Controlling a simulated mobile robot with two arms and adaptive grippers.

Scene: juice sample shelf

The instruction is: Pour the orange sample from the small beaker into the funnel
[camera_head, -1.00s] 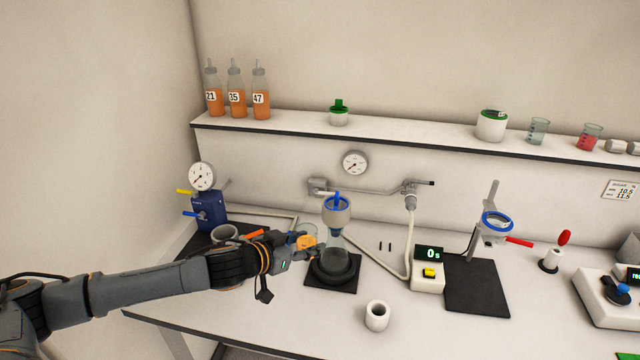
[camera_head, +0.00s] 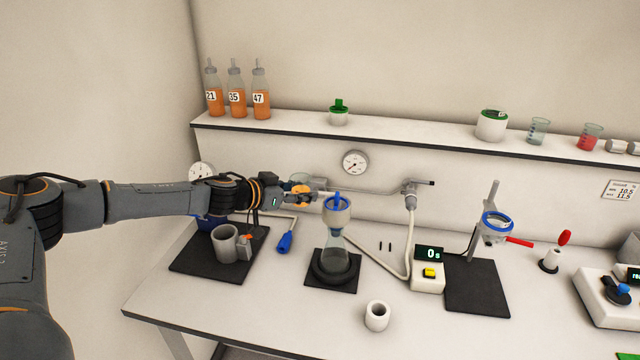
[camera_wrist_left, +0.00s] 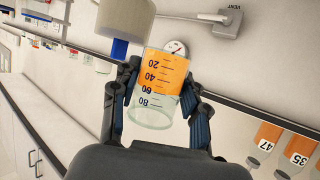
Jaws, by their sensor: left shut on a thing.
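My left gripper (camera_head: 304,193) is shut on the small beaker (camera_head: 299,187), raised above the bench at the back left of the funnel. The left wrist view, which is upside down, shows the clear beaker (camera_wrist_left: 157,85) with orange liquid at its base end, between the two fingers (camera_wrist_left: 160,100). The funnel (camera_head: 337,215) is pale with a blue piece on top. It sits on a clear conical flask (camera_head: 334,258), standing in a dark ring on a black mat. The funnel also shows close to the beaker in the left wrist view (camera_wrist_left: 122,18). My right gripper is out of view.
A grey mug-like holder (camera_head: 226,243) and a blue-handled tool (camera_head: 284,242) are at the left. A white cup (camera_head: 377,316) stands in front, and a timer (camera_head: 429,270) is right of the flask. A wall pipe (camera_head: 360,190) runs behind the funnel.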

